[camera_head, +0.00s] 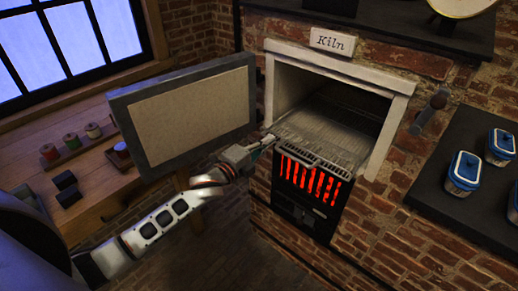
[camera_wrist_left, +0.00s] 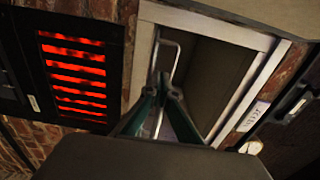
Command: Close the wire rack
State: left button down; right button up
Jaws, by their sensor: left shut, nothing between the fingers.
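The wire rack (camera_head: 325,135) lies flat in the kiln's opening, its front close to the mouth's lower edge. In the left wrist view a thin bent metal bar (camera_wrist_left: 179,62), which looks like part of the rack, shows beyond my fingertips. My left gripper (camera_head: 270,141) is at the left front corner of the kiln mouth, beside the rack. In its wrist view the green fingers (camera_wrist_left: 161,84) are together with nothing between them. I cannot tell whether the fingertips touch the rack. My right gripper is not in view.
The kiln door (camera_head: 190,112) stands open to the left, close behind my left arm. A glowing red grille (camera_head: 309,180) is below the mouth. Blue-lidded jars (camera_head: 464,170) stand on a dark shelf at right. A wooden bench (camera_head: 92,190) with spools is at left.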

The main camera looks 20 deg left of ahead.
aim_at(289, 127)
pick_arm(q)
jog(key=b+x, duration=0.2)
jog(key=x, duration=1)
jog(key=shift+w+b, duration=0.15)
jog(key=shift+b, duration=0.15)
